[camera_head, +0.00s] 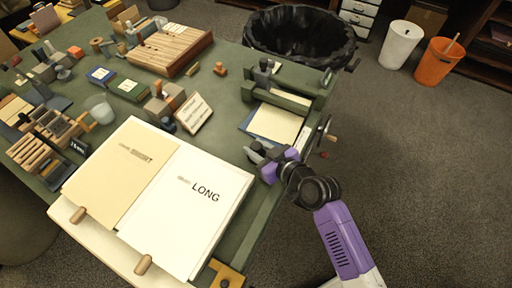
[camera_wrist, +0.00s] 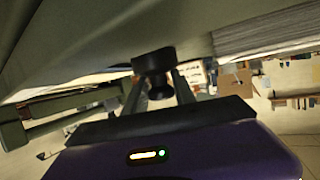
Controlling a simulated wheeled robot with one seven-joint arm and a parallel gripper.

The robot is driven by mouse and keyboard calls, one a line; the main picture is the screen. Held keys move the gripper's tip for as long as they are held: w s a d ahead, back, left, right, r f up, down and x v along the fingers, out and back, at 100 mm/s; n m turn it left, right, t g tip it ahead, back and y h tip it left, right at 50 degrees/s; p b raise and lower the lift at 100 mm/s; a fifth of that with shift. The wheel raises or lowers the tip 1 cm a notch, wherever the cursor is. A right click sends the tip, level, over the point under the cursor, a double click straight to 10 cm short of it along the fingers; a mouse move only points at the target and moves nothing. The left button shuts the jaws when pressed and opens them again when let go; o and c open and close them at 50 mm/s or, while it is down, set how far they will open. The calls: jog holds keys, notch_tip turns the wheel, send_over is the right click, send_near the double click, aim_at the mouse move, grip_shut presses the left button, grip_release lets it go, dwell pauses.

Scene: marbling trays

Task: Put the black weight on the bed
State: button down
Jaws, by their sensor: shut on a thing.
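My gripper (camera_head: 262,154) is at the right edge of the green table, in front of the press and right of the white LONG sheet. In the wrist view my gripper (camera_wrist: 157,90) is shut on the black weight (camera_wrist: 153,60), a dark round piece with a narrower knob between the fingers. In the head view the weight is small and hard to separate from the gripper. The likely bed is the flat part of the green press (camera_head: 290,100), where a cream sheet (camera_head: 276,123) lies on a blue board. The weight is apart from that sheet.
The SHORT sheet (camera_head: 121,168) and LONG sheet (camera_head: 190,208) cover the front of the table. A press crank (camera_head: 328,136) sticks out at the right edge. A wooden rack (camera_head: 166,48), small blocks and a clear cup (camera_head: 99,109) stand farther left. A black-lined bin (camera_head: 300,35) stands behind.

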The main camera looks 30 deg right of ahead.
jog(key=c, duration=1)
grip_release()
jog(key=shift+f, duration=0.1)
jog(key=shift+c, duration=0.2)
jog(key=shift+r, duration=0.25)
jog(key=b+v, duration=0.1)
jog(key=v, duration=1.1)
jog(key=shift+f+b, duration=0.1)
jog(key=shift+b, duration=0.2)
jog(key=s+r+m+h, duration=0.2)
jog(key=s+h, duration=0.1)
jog(key=s, duration=1.6)
jog(key=s+a+r+t, duration=0.1)
jog(key=s+a+r, duration=0.1)
jog(key=s+r, duration=0.3)
jog(key=shift+s+r+m+t, duration=0.25)
jog(key=shift+s+m+t, duration=0.05)
jog(key=shift+s, duration=0.1)
